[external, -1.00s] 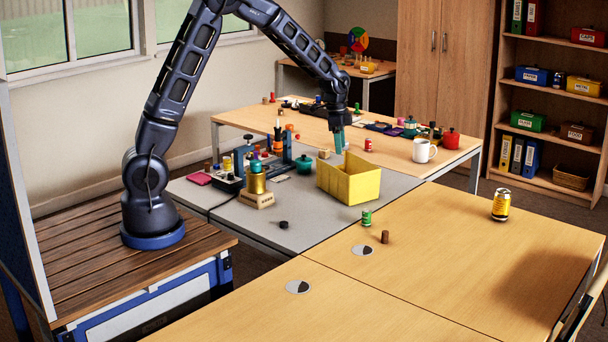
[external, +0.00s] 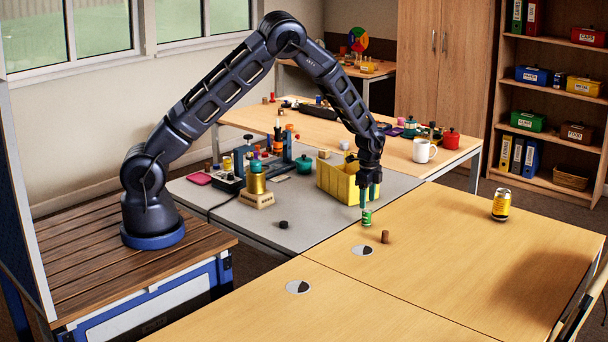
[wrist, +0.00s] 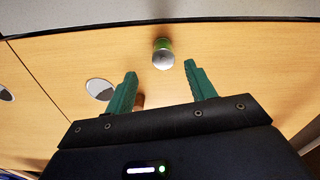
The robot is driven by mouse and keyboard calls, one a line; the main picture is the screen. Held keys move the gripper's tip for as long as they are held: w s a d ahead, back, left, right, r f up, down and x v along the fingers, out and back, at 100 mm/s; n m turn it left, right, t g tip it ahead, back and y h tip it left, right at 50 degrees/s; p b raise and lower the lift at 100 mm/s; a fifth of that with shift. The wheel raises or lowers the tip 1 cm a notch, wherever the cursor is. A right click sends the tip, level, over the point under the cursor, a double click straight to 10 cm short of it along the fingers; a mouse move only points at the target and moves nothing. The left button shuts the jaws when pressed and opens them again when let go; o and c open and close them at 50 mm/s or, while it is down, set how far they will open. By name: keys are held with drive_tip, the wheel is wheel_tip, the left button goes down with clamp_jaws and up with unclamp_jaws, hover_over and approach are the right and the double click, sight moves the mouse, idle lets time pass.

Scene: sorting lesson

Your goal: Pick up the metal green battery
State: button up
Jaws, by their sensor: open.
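The green battery (external: 366,218) stands upright on the wooden table near its edge with the grey table. In the wrist view the battery (wrist: 163,54) shows its silver top and green side, ahead of and between the fingertips. My gripper (external: 368,190) is open, with its teal fingers pointing down just above the battery. In the wrist view the fingers of my gripper (wrist: 160,78) are apart with nothing between them. I cannot tell from the external view whether a finger touches the battery.
A brown cork-like piece (external: 385,237) stands close to the battery. A yellow bin (external: 335,184) is behind it on the grey table. Round black-and-white discs (external: 362,250) mark the wooden table.

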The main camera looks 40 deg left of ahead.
sight(367, 216)
drive_tip(key=shift+w+a+f, duration=0.1)
drive_tip(key=shift+w+f, duration=0.05)
drive_tip(key=shift+f, duration=1.8)
drive_tip(key=shift+w+a+f, duration=0.1)
drive_tip(key=shift+f, duration=1.85)
drive_tip(key=shift+c, duration=0.2)
drive_tip(key=c, duration=1.1)
